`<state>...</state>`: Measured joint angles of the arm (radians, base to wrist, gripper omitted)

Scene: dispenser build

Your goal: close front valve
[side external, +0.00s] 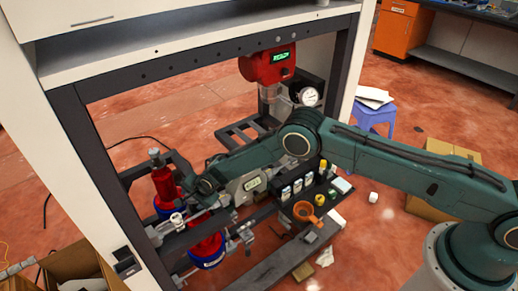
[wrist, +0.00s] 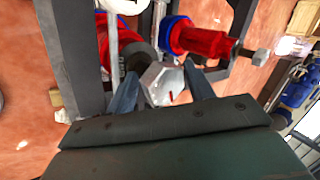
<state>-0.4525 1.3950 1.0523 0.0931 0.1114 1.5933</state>
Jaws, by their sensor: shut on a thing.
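The front valve shows in the wrist view as a silver hexagonal knob (wrist: 165,88) with a small red mark, at the end of a red cylinder (wrist: 104,42) with a dark collar. My gripper (wrist: 160,76) has one finger on each side of this knob and is shut on it. In the side external view the front red cylinder (side external: 208,249) stands low in the dark frame with a blue band near its bottom.
A second red cylinder (side external: 164,184) stands behind, its grey knob (side external: 154,153) free. A white fitting (side external: 178,218) is close to my wrist. Small bottles (side external: 297,187) and an orange cup (side external: 304,211) are to the right. A red display unit (side external: 267,64) hangs above.

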